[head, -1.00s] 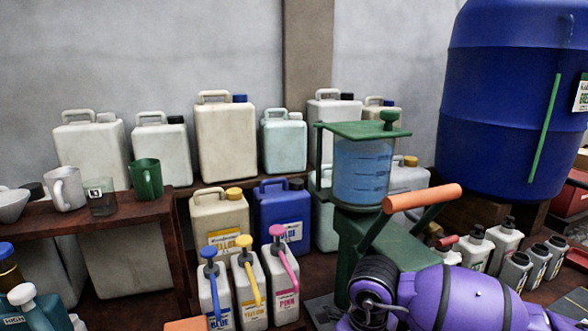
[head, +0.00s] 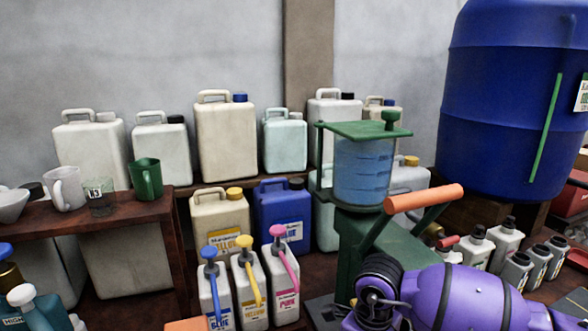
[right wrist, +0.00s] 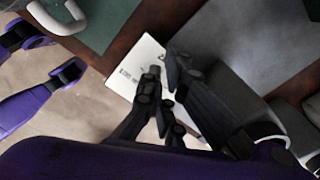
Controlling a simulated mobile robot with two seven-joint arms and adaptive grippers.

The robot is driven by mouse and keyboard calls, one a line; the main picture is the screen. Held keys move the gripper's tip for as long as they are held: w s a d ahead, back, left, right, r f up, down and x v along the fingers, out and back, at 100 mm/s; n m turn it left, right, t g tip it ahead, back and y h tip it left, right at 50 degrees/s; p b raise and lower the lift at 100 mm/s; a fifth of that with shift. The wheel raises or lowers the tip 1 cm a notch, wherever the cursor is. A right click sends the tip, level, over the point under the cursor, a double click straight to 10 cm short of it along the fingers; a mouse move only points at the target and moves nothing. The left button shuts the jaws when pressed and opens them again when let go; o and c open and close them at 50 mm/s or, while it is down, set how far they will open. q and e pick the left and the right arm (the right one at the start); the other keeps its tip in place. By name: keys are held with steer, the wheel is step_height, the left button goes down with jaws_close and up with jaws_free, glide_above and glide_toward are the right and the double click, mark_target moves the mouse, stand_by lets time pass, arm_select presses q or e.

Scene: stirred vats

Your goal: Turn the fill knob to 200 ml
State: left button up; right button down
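A dispenser with a green frame (head: 362,224) stands right of centre in the head view. Its clear cylinder (head: 362,170) is marked with lines and looks filled with blue liquid. No knob setting is readable. My right arm's purple wrist is at the lower right, in front of the dispenser. My right gripper (right wrist: 163,68) shows dark fingers in the right wrist view, tips close together over a white printed surface (right wrist: 138,72); whether they grip anything is unclear. My left gripper is not visible.
Pump bottles (head: 249,288) stand left of the dispenser, with jugs (head: 285,212) behind them. A green mug (head: 146,179) and a glass (head: 100,202) stand on the left shelf. A big blue barrel (head: 507,110) and small bottles (head: 505,240) are at the right.

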steer(key=shift+w+d+r, duration=0.1)
steer(key=shift+w+d, duration=0.05)
steer(key=shift+w, duration=0.2)
steer(key=shift+r, duration=0.3)
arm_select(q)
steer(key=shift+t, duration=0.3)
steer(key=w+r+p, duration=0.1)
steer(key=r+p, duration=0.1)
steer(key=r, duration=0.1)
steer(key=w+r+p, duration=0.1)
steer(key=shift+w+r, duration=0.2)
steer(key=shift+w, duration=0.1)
arm_select(e)
steer(key=r, duration=0.5)
steer(key=shift+a+r, duration=0.2)
steer(key=shift+r, duration=0.05)
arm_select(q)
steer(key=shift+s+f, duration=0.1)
arm_select(e)
steer(key=shift+a, duration=0.1)
